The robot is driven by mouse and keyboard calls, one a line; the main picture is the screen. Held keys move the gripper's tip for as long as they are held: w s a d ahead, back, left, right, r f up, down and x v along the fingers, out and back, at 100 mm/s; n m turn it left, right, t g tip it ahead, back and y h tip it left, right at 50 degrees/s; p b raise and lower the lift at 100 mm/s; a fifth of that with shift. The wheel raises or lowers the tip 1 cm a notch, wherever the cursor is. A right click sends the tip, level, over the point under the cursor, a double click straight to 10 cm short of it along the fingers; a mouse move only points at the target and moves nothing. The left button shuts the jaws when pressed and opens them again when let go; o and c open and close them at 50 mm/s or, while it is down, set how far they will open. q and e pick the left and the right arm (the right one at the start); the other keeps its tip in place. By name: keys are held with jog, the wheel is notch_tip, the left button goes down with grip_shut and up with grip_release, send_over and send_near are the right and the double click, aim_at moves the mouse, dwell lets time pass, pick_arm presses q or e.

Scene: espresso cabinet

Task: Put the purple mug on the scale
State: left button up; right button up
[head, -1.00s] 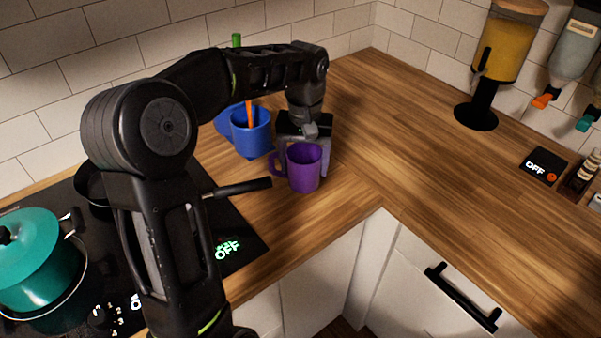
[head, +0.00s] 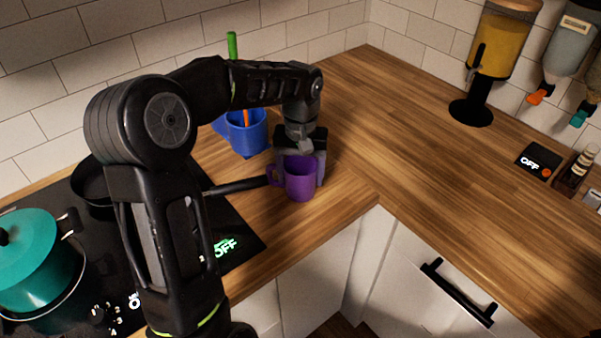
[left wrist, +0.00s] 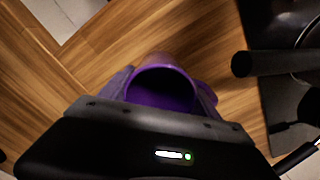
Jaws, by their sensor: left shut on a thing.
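The purple mug (head: 301,180) is upright near the counter's inner corner, its handle toward the left. My left gripper (head: 303,168) is shut on the mug from behind and above. In the left wrist view the mug (left wrist: 160,86) sits between the fingers of my left gripper (left wrist: 163,88), its dark opening facing the camera. I cannot tell whether its base touches the wood. The scale (head: 541,161), a small black slab reading "OFF", lies at the right of the counter with nothing on it. My right gripper is not in view.
A pan handle (head: 237,186) points toward the purple mug. A teal pot (head: 38,245) is on the cooktop. Dispensers (head: 494,60) stand at the back right. The wood between is clear.

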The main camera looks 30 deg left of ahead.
pick_arm(q)
jog(key=o, duration=1.7)
jog(key=shift+r, duration=0.5)
notch_tip(320, 180, up, 11)
jog(key=shift+r+p, duration=0.1)
jog(key=shift+p, duration=0.9)
jog(key=shift+o, duration=0.3)
